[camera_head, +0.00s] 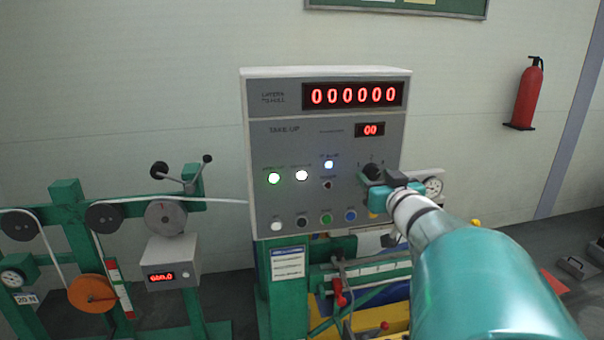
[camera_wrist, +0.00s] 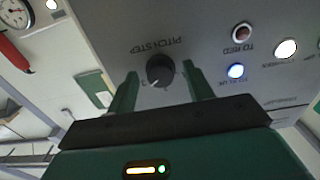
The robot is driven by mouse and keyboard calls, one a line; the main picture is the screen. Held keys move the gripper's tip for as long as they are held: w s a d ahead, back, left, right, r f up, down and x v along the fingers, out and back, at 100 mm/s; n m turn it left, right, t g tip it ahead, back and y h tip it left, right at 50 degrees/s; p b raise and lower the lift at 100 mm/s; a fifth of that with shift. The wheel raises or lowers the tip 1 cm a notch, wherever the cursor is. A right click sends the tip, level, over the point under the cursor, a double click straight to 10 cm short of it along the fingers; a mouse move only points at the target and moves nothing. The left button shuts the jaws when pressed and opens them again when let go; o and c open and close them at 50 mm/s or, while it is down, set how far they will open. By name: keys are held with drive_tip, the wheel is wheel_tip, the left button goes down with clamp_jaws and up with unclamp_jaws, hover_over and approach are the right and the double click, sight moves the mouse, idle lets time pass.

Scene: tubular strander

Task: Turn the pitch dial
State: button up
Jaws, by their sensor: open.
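The pitch dial (camera_wrist: 160,70) is a dark round knob under the words PITCH STEP on the grey panel in the wrist view, where the picture is upside down. Its pale pointer mark shows on the lower left of its face. In the head view the dial (camera_head: 372,171) sits at the panel's right side, partly hidden by my gripper (camera_head: 376,186). In the wrist view my gripper (camera_wrist: 160,88) is open, with one green finger on each side of the dial. Gaps show between the fingers and the knob. I cannot tell how deep the fingertips reach.
The control panel (camera_head: 290,150) has lit indicators, a row of push buttons (camera_head: 326,219) and a red display (camera_head: 353,95). A round gauge (camera_head: 433,186) stands close right of my gripper. A green reel frame (camera_head: 75,225) is at the left. A fire extinguisher (camera_head: 526,95) hangs on the wall.

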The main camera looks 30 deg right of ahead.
drive_tip(key=shift+w, duration=0.15)
drive_tip(key=shift+s, duration=0.25)
drive_tip(key=shift+c, duration=0.3)
drive_tip(key=shift+w, duration=0.15)
drive_tip(key=c, duration=0.9)
drive_tip(key=shift+n, duration=0.3)
drive_tip(key=n, duration=0.5)
drive_tip(key=shift+r, duration=0.1)
drive_tip(key=n, duration=0.6)
